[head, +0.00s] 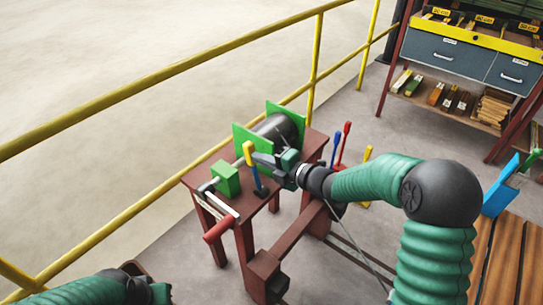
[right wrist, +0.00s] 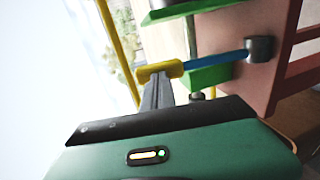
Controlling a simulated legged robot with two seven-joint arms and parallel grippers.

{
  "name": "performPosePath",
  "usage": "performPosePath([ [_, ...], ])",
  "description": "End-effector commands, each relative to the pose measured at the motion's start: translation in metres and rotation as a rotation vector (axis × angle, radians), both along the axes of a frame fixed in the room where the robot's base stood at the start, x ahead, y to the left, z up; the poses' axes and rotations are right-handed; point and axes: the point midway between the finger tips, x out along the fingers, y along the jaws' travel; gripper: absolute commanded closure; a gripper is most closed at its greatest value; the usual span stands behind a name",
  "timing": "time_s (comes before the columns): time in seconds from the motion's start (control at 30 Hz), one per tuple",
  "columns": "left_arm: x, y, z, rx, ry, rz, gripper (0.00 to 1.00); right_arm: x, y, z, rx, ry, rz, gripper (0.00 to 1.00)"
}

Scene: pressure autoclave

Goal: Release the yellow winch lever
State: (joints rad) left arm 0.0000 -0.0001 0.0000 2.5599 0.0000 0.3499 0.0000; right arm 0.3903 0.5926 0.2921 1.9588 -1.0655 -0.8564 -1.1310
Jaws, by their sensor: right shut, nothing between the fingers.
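The winch lever has a yellow grip (head: 249,152) on a blue shaft (head: 258,183) and stands up from the red-brown winch table (head: 222,182). My right gripper (head: 256,159) is shut, with its fingertips right at the yellow grip. In the right wrist view, the closed dark fingers (right wrist: 158,92) reach the yellow grip (right wrist: 160,71), and nothing is held between them. Whether they touch it or only overlap it in view, I cannot tell. The blue shaft (right wrist: 217,58) runs right to a grey pivot (right wrist: 259,49). My left arm shows at the lower left; its fingers are not visible.
A green block (head: 226,178), a crank with a red handle (head: 219,229) and a dark drum (head: 280,130) between green plates sit on the table. Blue and red levers (head: 346,135) stand behind my right wrist. A yellow railing (head: 190,75) runs behind; a drawer bench (head: 465,55) stands upper right.

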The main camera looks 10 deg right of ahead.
Motion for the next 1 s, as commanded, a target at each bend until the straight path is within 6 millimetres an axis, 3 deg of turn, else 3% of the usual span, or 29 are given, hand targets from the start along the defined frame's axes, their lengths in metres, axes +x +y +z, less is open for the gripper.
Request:
performPosePath([
  [0.1,0.0,0.0,0.012,0.0,0.0,0.0,1.0,0.01,0.009,0.004,-0.047,0.057,0.003,1.0],
  [0.4,0.0,0.0,0.015,0.0,0.0,0.0,1.0,0.025,0.02,-0.002,-0.048,0.064,0.001,1.0],
  [1.0,0.0,0.0,0.015,0.0,0.0,0.0,1.0,0.03,0.026,-0.001,-0.047,0.059,0.002,1.0],
])
